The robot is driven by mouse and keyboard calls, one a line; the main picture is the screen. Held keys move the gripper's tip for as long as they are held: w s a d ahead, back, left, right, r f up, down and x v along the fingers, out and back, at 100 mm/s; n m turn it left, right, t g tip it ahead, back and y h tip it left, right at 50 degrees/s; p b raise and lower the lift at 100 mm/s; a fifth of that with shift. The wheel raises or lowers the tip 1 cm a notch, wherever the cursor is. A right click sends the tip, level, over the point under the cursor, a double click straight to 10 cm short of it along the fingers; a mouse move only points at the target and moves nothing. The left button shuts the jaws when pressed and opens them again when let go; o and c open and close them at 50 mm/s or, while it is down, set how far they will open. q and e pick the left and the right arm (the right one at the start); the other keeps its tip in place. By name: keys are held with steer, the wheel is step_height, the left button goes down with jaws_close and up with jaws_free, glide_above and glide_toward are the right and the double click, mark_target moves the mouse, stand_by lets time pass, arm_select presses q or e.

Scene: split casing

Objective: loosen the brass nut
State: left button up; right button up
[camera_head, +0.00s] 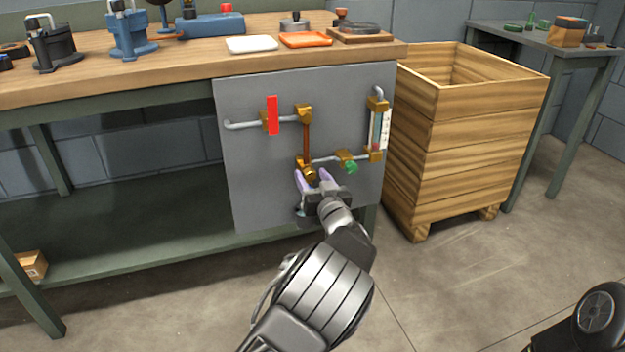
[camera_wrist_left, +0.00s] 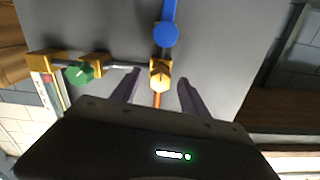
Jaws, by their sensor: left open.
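The brass nut (camera_head: 308,174) sits at the lower end of a vertical copper pipe (camera_head: 306,138) on a grey upright panel (camera_head: 250,185). In the left wrist view the nut (camera_wrist_left: 160,75) shows as a faceted brass piece. My left gripper (camera_head: 314,179) is open at the nut. In the left wrist view its two dark fingers (camera_wrist_left: 158,88) stand on either side of the nut, with a visible gap on each side. The nut's lower part is partly hidden by the gripper in the head view. My right gripper is not in view.
A green knob (camera_head: 350,167) and a sight gauge (camera_head: 377,130) are to the right of the nut. A red lever (camera_head: 273,115) is up left. A blue rounded part (camera_wrist_left: 166,35) lies close to the nut. A wooden crate (camera_head: 465,135) stands right of the panel.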

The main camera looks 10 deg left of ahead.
arm_select(q)
steer(key=shift+c, duration=0.3)
jaws_close()
